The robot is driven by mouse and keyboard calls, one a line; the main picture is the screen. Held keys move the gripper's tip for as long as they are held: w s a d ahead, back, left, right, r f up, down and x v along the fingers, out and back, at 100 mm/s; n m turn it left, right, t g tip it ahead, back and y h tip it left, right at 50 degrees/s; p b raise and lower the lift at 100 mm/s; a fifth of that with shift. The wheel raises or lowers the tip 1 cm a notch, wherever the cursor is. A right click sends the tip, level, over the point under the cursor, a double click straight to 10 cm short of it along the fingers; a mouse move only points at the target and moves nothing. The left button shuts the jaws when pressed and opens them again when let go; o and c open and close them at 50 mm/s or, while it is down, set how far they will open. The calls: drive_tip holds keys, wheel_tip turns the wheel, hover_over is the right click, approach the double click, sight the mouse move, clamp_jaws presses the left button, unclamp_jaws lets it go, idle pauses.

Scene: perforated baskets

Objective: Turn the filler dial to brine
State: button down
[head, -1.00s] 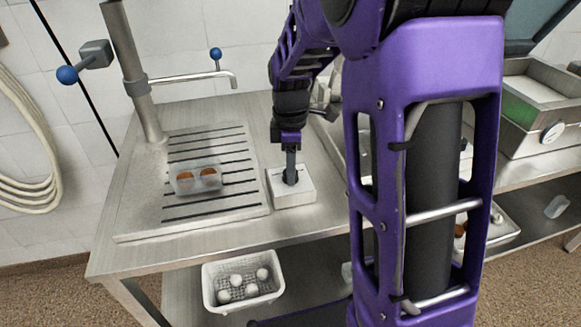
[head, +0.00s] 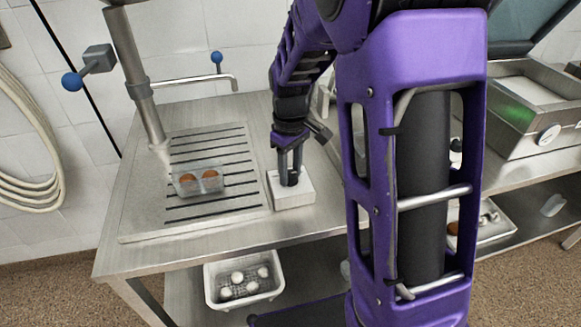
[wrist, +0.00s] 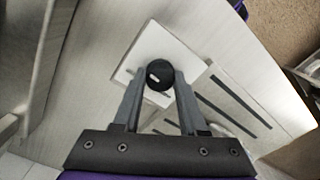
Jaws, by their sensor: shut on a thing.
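The filler dial is a round black knob (wrist: 159,75) with a short white mark, set on a white box (wrist: 148,45) on the steel table. In the head view the white box (head: 292,190) stands just right of the slotted drain board. My gripper (wrist: 158,84) points down over the box and is shut on the black knob, one finger on each side. In the head view my gripper (head: 290,180) hides most of the knob. I cannot read any labels on the box.
A clear tray (head: 198,180) with brown round items sits on the drain board (head: 225,209). A steel spout (head: 190,78) and blue-knobbed levers stand behind. A white perforated basket (head: 243,298) with several white balls is below. A steel machine (head: 535,120) stands at right.

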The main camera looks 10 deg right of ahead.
sight(290, 173)
drive_tip(key=m+p, duration=0.1)
drive_tip(key=m, duration=0.3)
drive_tip(key=shift+r+m, duration=0.1)
drive_tip(key=shift+m, duration=0.2)
drive_tip(key=shift+m+p, duration=0.4)
drive_tip(key=shift+m, duration=1.5)
drive_tip(key=shift+c, duration=2.2)
unclamp_jaws()
wheel_tip(290, 173, up, 17)
drive_tip(key=p, duration=0.2)
drive_tip(key=shift+r, duration=0.15)
